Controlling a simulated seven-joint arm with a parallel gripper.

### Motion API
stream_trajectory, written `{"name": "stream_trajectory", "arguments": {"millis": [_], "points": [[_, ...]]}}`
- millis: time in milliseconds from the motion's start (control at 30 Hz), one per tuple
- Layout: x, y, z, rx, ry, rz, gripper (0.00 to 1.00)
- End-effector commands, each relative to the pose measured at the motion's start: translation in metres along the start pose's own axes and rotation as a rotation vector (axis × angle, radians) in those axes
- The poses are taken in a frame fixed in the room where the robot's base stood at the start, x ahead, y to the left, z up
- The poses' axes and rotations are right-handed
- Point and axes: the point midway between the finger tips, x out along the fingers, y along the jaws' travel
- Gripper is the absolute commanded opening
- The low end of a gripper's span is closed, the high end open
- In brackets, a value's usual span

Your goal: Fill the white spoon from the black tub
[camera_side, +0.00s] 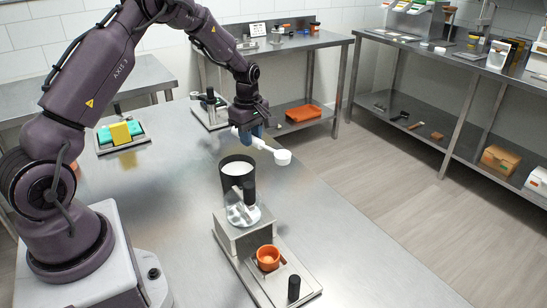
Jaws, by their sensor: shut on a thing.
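My gripper (250,132) is shut on the handle of the white spoon (283,157). It holds the spoon above the table, with the round bowl out to the right and roughly level. Whether the bowl holds anything is too small to tell. The black tub (225,184) stands on the steel table below and to the left of the spoon bowl. It is open at the top and shows white contents.
A depositor with a clear hopper (243,213) on a steel block (240,240) stands in front of the tub. An orange cup (268,258) sits on its base plate beside a black knob (294,288). A tray with yellow and teal blocks (121,133) lies at the back left. The table's middle left is clear.

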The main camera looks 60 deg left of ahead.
Motion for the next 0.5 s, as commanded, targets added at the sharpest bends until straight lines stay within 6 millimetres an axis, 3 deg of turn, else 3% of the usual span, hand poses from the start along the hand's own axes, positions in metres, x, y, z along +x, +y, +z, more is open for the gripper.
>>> {"name": "stream_trajectory", "arguments": {"millis": [33,200,333,500], "points": [[-0.006,-0.002,-0.028,-0.021,0.003,0.006,0.00],[-0.024,-0.013,-0.090,-0.003,0.008,0.003,0.00],[-0.035,-0.019,-0.117,0.057,0.008,-0.004,0.00],[-0.042,-0.020,-0.118,0.175,-0.003,-0.024,0.00]]}}
